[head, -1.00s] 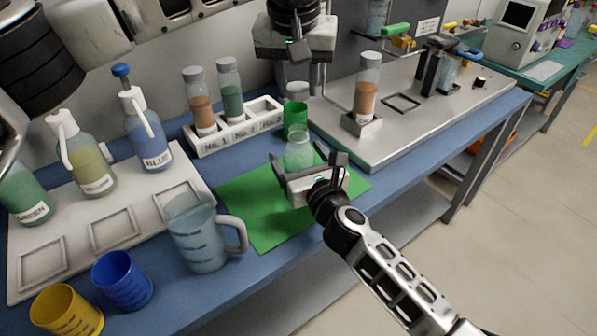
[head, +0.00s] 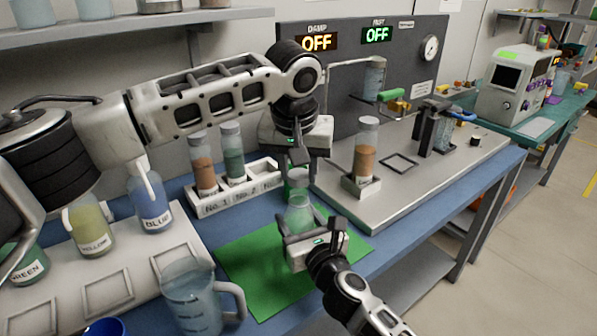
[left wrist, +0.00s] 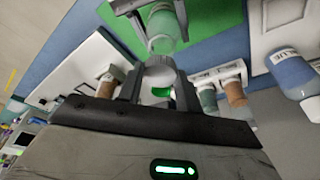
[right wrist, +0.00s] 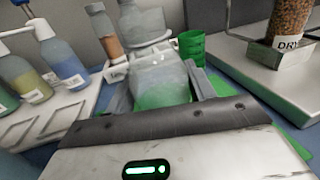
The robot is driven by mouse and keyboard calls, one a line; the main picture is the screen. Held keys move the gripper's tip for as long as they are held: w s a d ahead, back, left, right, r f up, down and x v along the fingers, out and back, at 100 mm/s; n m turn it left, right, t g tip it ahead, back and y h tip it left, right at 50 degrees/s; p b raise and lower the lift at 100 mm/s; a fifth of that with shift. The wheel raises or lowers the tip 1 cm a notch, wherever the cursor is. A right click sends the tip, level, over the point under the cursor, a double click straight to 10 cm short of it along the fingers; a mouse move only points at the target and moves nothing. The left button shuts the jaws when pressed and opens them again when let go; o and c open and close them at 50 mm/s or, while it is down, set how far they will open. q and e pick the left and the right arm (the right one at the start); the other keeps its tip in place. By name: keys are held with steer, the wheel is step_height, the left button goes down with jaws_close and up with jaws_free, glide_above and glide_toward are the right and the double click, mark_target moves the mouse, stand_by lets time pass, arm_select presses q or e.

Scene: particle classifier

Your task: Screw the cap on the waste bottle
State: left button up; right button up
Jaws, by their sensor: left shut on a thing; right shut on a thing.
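The clear waste bottle (head: 298,216), with a green tint low down, stands upright over the green mat (head: 243,275). My right gripper (head: 312,236) is shut around its body; the right wrist view also shows the bottle (right wrist: 160,82) between the fingers. My left gripper (head: 298,158) points down above the bottle, shut on the pale cap (head: 299,180). In the left wrist view the cap (left wrist: 158,76) sits between the fingertips, close to the bottle's neck (left wrist: 164,44). I cannot tell whether cap and neck touch.
A green cup (right wrist: 192,46) stands just behind the bottle. A white rack (head: 235,197) with sample bottles is behind left. A clear jug (head: 192,300) stands front left. A metal platform (head: 400,190) with a sample bottle (head: 367,150) is at right.

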mark_target(293, 171)
arm_select(q)
steer(key=shift+f, duration=0.35)
steer(key=shift+f, duration=0.15)
steer(key=shift+f, duration=0.75)
steer(key=shift+f, duration=0.6)
steer(key=m, duration=0.3)
steer(key=m+h, duration=0.1)
steer(key=m, duration=0.2)
steer(key=shift+a+g, duration=0.2)
steer(key=shift+g, duration=0.2)
steer(key=m+h, duration=0.1)
steer(key=m, duration=0.3)
steer(key=shift+w+g, duration=0.2)
steer(key=shift+g, duration=0.2)
steer(key=m+g, duration=0.1)
steer(key=m, duration=0.3)
steer(key=shift+w+a+h, duration=0.1)
steer(key=shift+w+h, duration=0.05)
steer(key=shift+h, duration=0.15)
steer(key=m, duration=0.3)
steer(key=m+g, duration=0.1)
steer(key=m, duration=0.1)
steer(key=shift+w+m+g, duration=0.2)
steer(key=shift+m+g, duration=0.1)
steer(key=shift+m, duration=0.1)
steer(key=m, duration=0.3)
steer(key=shift+g, duration=0.3)
